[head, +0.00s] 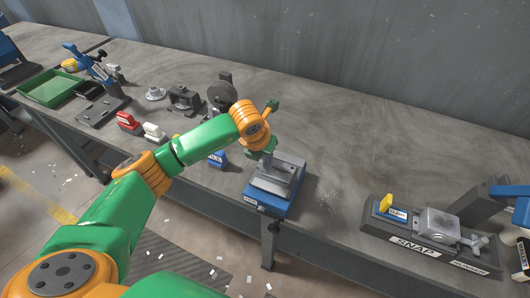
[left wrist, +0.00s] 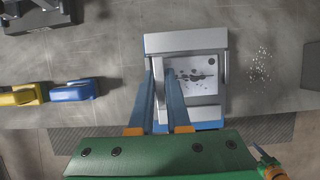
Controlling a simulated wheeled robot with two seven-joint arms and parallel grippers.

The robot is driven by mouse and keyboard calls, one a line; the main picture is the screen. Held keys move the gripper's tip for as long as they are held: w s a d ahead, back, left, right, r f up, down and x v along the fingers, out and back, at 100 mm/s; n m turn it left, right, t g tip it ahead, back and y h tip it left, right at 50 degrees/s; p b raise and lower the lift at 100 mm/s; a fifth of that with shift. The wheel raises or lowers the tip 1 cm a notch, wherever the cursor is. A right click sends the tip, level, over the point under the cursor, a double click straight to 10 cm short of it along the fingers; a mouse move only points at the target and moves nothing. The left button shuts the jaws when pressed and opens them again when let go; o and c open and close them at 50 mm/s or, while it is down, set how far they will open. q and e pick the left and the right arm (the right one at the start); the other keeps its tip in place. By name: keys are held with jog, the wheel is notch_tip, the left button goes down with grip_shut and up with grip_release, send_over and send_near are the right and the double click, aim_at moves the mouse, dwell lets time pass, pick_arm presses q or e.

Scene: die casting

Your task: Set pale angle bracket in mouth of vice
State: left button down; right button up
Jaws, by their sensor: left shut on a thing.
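The vice (head: 277,192), grey jaws on a blue base, stands near the bench's front edge, right of centre in the head view. It also shows in the left wrist view (left wrist: 188,41), beyond and between my fingers. My left gripper (head: 268,152) is at the top of the vice, partly hidden by its own wrist. In the left wrist view its two blue fingers (left wrist: 164,82) are shut on a pale piece, the angle bracket (left wrist: 158,92), mostly hidden by the fingers. I cannot tell whether the bracket touches the jaws.
A fixture marked SNAP (head: 415,246) with a grey block stands at the right. Red (head: 128,122), white (head: 153,131) and blue (head: 218,159) items line the left front. A green tray (head: 50,88) is at far left. The bench behind the vice is mostly clear.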

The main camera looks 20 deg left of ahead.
pick_arm(q)
jog(key=shift+f, duration=0.1)
jog(key=c, duration=0.9)
grip_release()
jog(key=shift+r, duration=0.35)
jog(key=b+v, duration=0.1)
jog(key=v, duration=1)
jog(key=shift+s+r, duration=0.25)
jog(key=shift+r, duration=0.1)
